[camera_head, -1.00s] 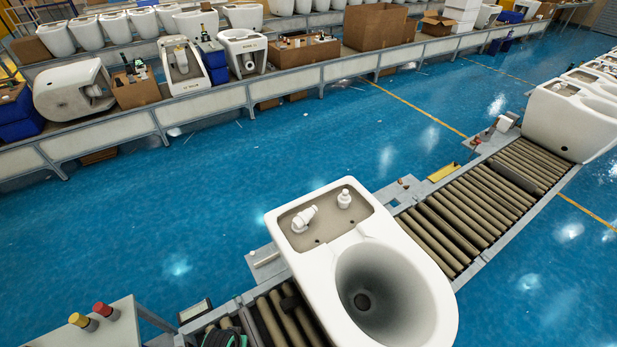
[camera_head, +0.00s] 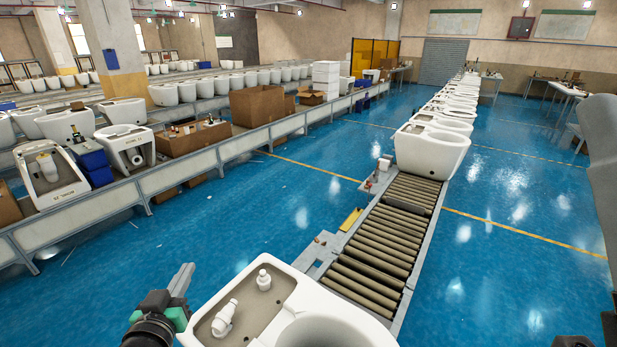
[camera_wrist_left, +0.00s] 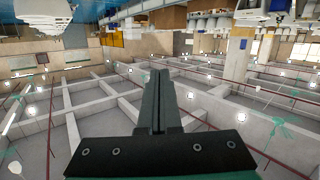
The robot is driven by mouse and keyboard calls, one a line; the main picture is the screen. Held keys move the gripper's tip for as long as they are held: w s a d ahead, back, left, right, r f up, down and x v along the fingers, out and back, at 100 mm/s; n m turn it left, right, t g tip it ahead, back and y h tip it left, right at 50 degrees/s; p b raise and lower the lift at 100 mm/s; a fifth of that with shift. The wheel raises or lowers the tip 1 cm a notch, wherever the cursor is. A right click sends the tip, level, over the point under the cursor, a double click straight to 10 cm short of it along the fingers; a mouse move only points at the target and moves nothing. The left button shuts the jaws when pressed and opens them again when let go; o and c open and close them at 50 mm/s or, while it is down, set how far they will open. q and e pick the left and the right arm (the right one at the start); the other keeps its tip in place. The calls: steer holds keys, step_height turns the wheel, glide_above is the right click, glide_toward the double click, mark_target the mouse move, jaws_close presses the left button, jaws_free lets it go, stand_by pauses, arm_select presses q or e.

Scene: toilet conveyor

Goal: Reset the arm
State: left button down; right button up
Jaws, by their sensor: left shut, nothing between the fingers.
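My left gripper (camera_head: 183,276) shows at the bottom left of the head view, pointing up beside the nearest white toilet (camera_head: 279,298). In the left wrist view its two dark fingers (camera_wrist_left: 159,88) are pressed together with nothing between them. The toilet is partly cut off by the bottom edge. Two white fittings stand in its recessed deck, one tilted (camera_head: 225,318) and one upright (camera_head: 264,280). The gripper is apart from both fittings.
A roller conveyor (camera_head: 385,240) runs away from the nearest toilet to a line of white toilets (camera_head: 432,150). A long bench (camera_head: 225,152) at the left holds toilets, blue bins (camera_head: 92,162) and cardboard boxes (camera_head: 262,105). Blue floor (camera_head: 250,215) lies open between them.

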arm_select(q)
steer(key=s+d+r+m+t+h, duration=0.1)
steer(key=s+d+r+t, duration=0.3)
steer(key=r, duration=0.6)
steer(key=s+r+m+t, duration=0.15)
steer(key=s+r, duration=0.35)
steer(key=r, duration=0.5)
steer(key=s+d+r+t+h, duration=0.1)
steer(key=s+d+r+t, duration=0.3)
steer(key=r, duration=0.7)
steer(key=s+f+t+h+b, duration=0.2)
steer(key=s+f+b, duration=0.45)
steer(key=b, duration=0.55)
step_height(320, 180, up, 35)
steer(key=p, duration=3.5)
steer(key=shift+d, duration=0.25)
steer(key=shift+s+m, duration=0.1)
steer(key=shift+m, duration=0.15)
